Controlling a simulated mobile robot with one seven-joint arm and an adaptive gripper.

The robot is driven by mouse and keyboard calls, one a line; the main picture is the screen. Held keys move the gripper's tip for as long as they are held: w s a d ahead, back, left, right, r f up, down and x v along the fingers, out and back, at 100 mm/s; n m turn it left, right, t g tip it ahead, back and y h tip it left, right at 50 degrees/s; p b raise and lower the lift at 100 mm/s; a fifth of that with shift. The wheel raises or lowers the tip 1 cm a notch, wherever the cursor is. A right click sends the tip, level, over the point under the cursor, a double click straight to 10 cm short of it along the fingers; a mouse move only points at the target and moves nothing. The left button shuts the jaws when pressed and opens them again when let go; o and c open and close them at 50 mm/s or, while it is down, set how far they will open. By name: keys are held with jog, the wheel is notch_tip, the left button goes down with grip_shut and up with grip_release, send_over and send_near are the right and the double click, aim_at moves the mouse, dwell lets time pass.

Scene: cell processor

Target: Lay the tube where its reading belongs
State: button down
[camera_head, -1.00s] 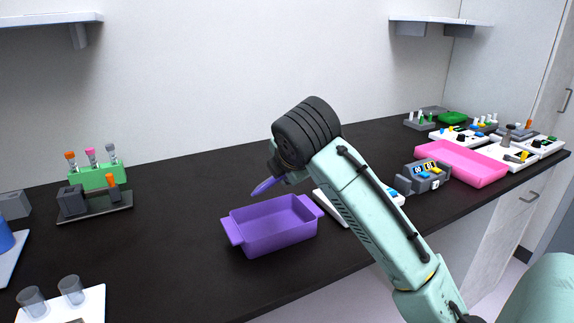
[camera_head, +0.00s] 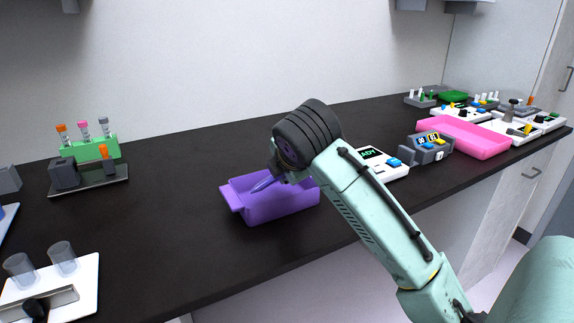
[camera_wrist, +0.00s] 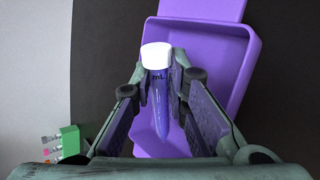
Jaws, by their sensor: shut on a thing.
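My gripper (camera_wrist: 160,88) is shut on a tube (camera_wrist: 161,105) with a white cap and a purple-blue, pointed body. Part of a marking, "mL", shows on the tube. In the head view the tube (camera_head: 264,184) tilts down to the left, over the purple tray (camera_head: 285,208). The wrist view also shows the purple tray (camera_wrist: 213,45) behind the tube. I cannot tell whether the tube touches the tray floor. A pink tray (camera_head: 465,138) and a green tray (camera_head: 453,96) lie farther right. A white device (camera_head: 396,171) shows a screen with "ADY" visible, the rest hidden by my arm.
A grey device (camera_head: 432,149) with two small displays stands right of the white one. A green rack (camera_head: 92,149) with several tubes and a dark stand (camera_head: 98,187) are at left. A white board with clear cups (camera_head: 82,290) is at front left. Black counter left of the purple tray is clear.

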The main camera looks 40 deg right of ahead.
notch_tip(320, 180, down, 2)
jog(key=shift+b, duration=0.45)
jog(key=c, duration=1.5)
grip_release()
jog(key=v, duration=1.2)
jog(key=shift+a, duration=0.1)
